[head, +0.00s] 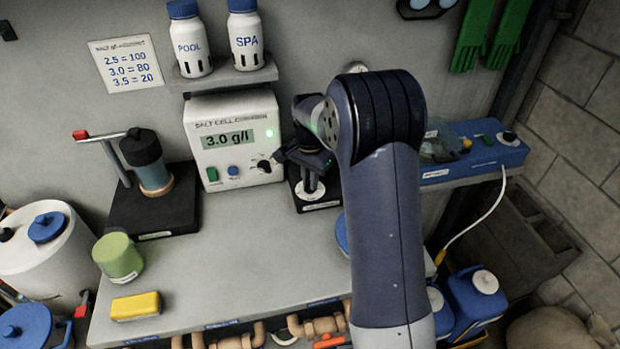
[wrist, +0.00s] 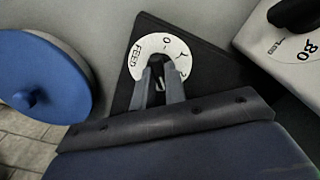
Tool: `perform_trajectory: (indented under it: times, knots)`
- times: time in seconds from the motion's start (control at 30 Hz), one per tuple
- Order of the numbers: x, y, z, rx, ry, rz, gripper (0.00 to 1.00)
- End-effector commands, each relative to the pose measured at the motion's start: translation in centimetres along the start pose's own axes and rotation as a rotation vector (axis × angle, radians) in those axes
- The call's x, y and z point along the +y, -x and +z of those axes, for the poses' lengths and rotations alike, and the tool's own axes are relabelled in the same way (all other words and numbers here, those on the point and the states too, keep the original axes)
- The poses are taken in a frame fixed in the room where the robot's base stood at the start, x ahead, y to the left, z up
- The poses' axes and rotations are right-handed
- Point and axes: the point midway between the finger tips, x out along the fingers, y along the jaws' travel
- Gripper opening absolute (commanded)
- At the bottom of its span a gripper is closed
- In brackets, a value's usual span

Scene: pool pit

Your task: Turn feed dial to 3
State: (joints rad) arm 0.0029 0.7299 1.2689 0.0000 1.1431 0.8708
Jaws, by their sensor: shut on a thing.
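The feed dial shows in the wrist view as a white disc (wrist: 143,46) marked FEED with several numbers along its rim, on a black base. Its small dark knob (wrist: 158,86) sits between my fingers, and my gripper (wrist: 160,78) is shut on it. The fingers cover the lower part of the disc, so the 3 and the knob's pointer cannot be made out. In the head view my gripper (head: 308,160) reaches down over the dial's white disc (head: 311,190), beside the salt cell box, and hides part of the stand.
The salt cell box (head: 233,135) reads 3.0 g/l and stands close left of my gripper. A blue lid (wrist: 42,78) and another dial (wrist: 290,45) flank the feed dial.

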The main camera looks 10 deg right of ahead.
Motion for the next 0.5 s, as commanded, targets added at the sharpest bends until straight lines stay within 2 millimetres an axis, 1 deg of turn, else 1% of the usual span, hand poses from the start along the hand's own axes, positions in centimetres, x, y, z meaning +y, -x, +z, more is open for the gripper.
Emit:
perform_trajectory:
  times: [0.1, 0.13, 0.37, 0.5]
  knots:
    - [-0.04, 0.06, -0.03, 0.001, 0.001, -0.001, 0.00]
    - [-0.04, 0.06, -0.03, 0.001, 0.001, -0.001, 0.15]
    - [-0.02, 0.04, -0.02, 0.001, 0.001, -0.001, 0.34]
    - [-0.01, 0.02, -0.01, 0.000, 0.001, 0.000, 0.35]
